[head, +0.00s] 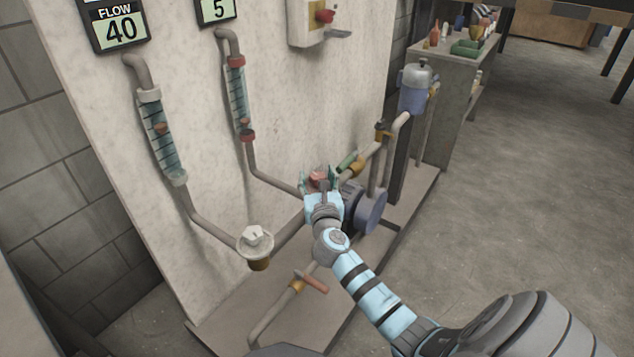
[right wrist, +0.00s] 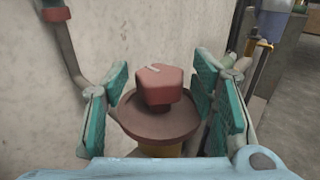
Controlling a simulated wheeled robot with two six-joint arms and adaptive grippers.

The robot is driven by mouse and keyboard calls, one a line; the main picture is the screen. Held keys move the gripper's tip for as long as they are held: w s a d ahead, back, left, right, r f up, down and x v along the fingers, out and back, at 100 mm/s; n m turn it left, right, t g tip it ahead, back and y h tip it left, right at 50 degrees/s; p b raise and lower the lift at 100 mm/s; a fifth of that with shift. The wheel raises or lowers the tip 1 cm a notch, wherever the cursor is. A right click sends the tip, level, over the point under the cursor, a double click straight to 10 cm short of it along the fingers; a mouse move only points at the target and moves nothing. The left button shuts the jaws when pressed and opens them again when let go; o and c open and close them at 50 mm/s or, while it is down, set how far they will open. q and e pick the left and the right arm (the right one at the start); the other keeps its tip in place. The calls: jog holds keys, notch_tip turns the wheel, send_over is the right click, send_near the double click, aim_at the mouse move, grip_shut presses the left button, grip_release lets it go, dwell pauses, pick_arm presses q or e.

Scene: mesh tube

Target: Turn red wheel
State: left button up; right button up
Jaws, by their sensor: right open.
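The red wheel (head: 318,177) is a faceted knob on a pipe in front of the pale wall panel. In the right wrist view the red wheel (right wrist: 160,88) stands on a round brown-red base above a yellowish part. My right gripper (head: 319,182) is at the wheel. The gripper hides much of the wheel in the head view. My left gripper is not in view.
A white knob (head: 255,238) sits on the pipe at left. An orange-red lever (head: 312,282) is on the lower pipe. A blue-grey pump (head: 368,210) is close to the right of my gripper. Flow tubes (head: 160,128) run up the panel. Open floor lies at right.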

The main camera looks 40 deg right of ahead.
jog(key=shift+w, duration=0.1)
jog(key=c, duration=1.2)
jog(key=shift+o, duration=0.2)
jog(key=shift+r, duration=0.1)
